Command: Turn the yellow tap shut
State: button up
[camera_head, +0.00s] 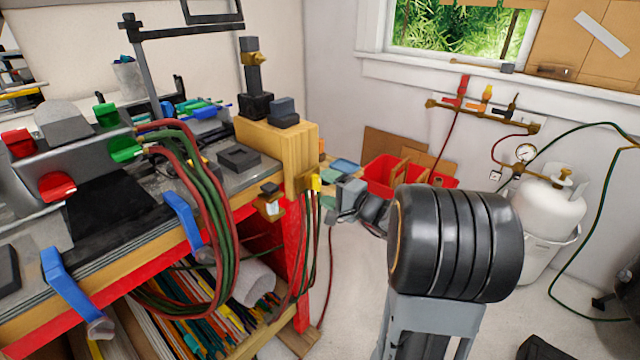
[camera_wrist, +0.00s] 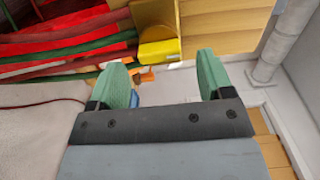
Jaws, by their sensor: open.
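The yellow tap (camera_head: 316,182) is at the front corner of the wooden bench, where hoses run down. In the wrist view its yellow handle (camera_wrist: 160,51) shows just beyond the fingertips, between their lines. My gripper (camera_head: 336,184) is close to the right of the tap in the head view. In the wrist view my gripper (camera_wrist: 162,70) shows two green fingers spread wide, with nothing held between them. I cannot tell whether a finger touches the handle. The tap's body is mostly hidden.
Red and green hoses (camera_head: 190,180) hang along the bench near the tap. The wooden block (camera_head: 290,145) rises behind it. Red bins (camera_head: 385,172) stand on the floor by the wall. A white gas cylinder (camera_head: 548,208) stands at right. The floor between is largely clear.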

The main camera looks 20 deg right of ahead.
aim_at(320, 185)
jog(key=shift+x, duration=1.6)
jog(key=c, duration=0.9)
